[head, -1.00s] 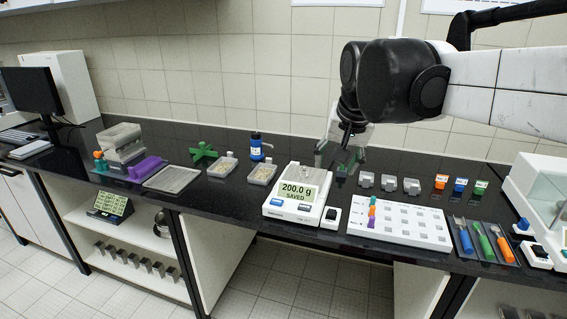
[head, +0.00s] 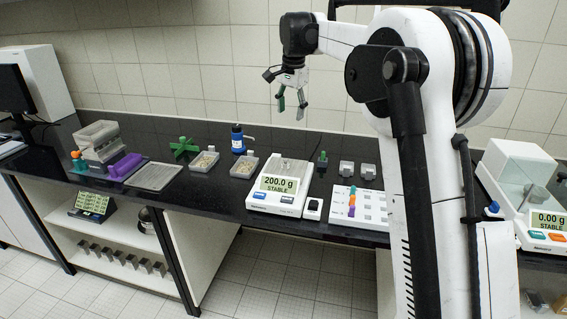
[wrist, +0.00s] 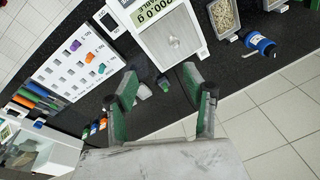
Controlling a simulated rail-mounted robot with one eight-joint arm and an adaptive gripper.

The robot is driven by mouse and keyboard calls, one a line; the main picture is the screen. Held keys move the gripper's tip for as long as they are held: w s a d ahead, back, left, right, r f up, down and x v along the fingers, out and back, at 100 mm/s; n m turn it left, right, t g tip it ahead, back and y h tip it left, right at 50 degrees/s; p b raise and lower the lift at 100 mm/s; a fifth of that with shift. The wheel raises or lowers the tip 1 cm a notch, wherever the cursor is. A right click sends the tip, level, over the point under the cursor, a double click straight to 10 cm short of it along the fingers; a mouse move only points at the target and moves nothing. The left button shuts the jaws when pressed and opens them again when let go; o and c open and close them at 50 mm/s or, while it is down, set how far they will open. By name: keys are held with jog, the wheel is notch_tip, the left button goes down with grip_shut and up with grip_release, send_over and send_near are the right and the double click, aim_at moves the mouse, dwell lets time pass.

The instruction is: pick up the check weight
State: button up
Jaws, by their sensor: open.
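The check weight appears to be the small metal piece (head: 284,166) on the pan of the white balance (head: 268,200), whose display reads 200.0 g. In the wrist view a small silvery weight (wrist: 174,42) stands on the balance's bright pan (wrist: 168,28). My gripper (head: 291,105) is open and empty, high above the back of the bench behind the balance. Its green-padded fingers show in the wrist view (wrist: 160,78), spread apart, with the weight farther off beyond the fingertips.
A small green item (head: 322,158) stands behind the balance at right. Grey blocks (head: 347,168) and a white peg board (head: 370,205) are right of it, partly behind my arm. Granule trays (head: 244,166) and a blue bottle (head: 237,140) stand left. A second balance (head: 520,195) is far right.

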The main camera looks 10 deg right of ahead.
jog(key=w+f+m+g+p, duration=0.1)
jog(key=w+f+m, duration=0.1)
jog(key=w+f, duration=0.4)
jog(key=m+g+p, duration=0.1)
jog(key=m, duration=0.1)
send_over(286, 159)
notch_tip(286, 159, down, 7)
jog(key=f, duration=0.7)
jog(key=shift+w+d+f+p, duration=0.1)
jog(key=shift+w+f+p, duration=0.15)
jog(key=shift+f+p, duration=0.15)
jog(key=shift+s+f+p, duration=0.1)
jog(key=shift+f+p, duration=0.6)
jog(key=shift+f, duration=2.05)
grip_shut()
